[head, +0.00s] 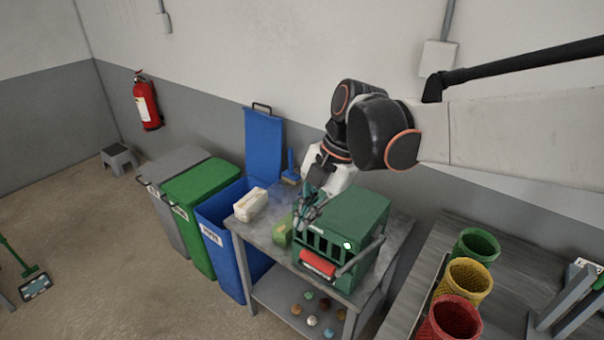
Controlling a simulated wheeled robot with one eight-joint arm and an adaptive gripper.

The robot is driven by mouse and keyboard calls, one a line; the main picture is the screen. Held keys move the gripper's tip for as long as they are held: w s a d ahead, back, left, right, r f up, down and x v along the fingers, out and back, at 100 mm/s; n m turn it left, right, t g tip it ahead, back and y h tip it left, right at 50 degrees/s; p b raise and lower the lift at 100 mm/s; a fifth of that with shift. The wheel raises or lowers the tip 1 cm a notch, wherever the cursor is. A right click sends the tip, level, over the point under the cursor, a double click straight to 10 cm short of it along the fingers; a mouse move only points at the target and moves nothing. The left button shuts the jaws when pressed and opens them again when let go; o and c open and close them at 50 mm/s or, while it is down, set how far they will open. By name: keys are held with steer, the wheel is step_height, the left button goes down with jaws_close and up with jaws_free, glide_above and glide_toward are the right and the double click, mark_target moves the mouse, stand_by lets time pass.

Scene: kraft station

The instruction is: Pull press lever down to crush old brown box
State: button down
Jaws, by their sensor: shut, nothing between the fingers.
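A green press (352,225) with a slotted front stands on a grey metal table. A grey lever arm (362,254) runs along its right side, and a red handle (317,263) sits low across the front. My gripper (302,221) is shut and empty at the press's upper left front edge, above and behind the red handle. I cannot tell whether it touches the press. The old brown box is not visible; the press's inside is too dark to make out.
A pale package (251,204) and a green box (279,231) lie left of the press. A blue bin (222,262) with its lid up stands beside the table (270,262). Colored baskets (470,277) stand on a bench to the right. Small round items lie on the lower shelf.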

mark_target(312, 264)
steer(key=d+r+g+h+p, duration=0.1)
steer(key=d+r+h+p, duration=0.2)
steer(key=r, duration=0.1)
steer(key=f, duration=0.4)
steer(key=f+b, duration=0.1)
steer(key=f, duration=0.4)
steer(key=s+a+f, duration=0.1)
steer(key=f, duration=0.4)
steer(key=shift+b, duration=0.4)
steer(key=f, duration=0.1)
steer(key=f+b, duration=0.1)
steer(key=s+a+f+b, duration=0.1)
steer(key=shift+s+t, duration=0.1)
steer(key=shift+t, duration=0.3)
steer(key=shift+s+f+h, duration=0.25)
steer(key=shift+h, duration=0.05)
